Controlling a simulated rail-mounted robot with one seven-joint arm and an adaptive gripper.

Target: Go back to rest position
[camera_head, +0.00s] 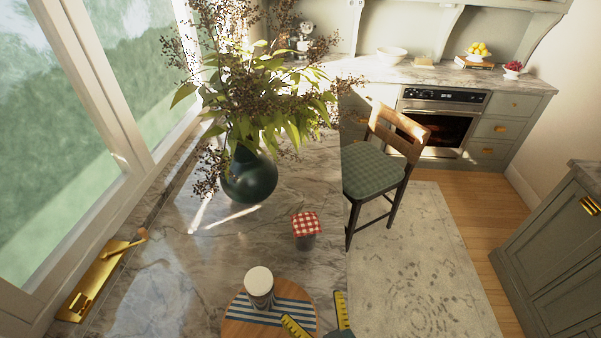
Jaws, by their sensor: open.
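My gripper (317,319) shows only in part at the bottom edge of the head view. Its two yellow, black-marked fingers are spread apart with nothing visible between them. They are over or beside the right side of a round wooden board (234,327) with a blue-and-white striped cloth (285,315). A jar with a white lid (259,281) stands upright on the board, left of the fingers and apart from them. The rest of my arm is cut off by the frame, so its pose is hidden.
A jar with a red checked lid (306,229) and a dark vase (249,177) with tall branches stand on the marble counter (180,255). A brass piece (95,282) lies by the window. A chair (376,172) stands right of the counter.

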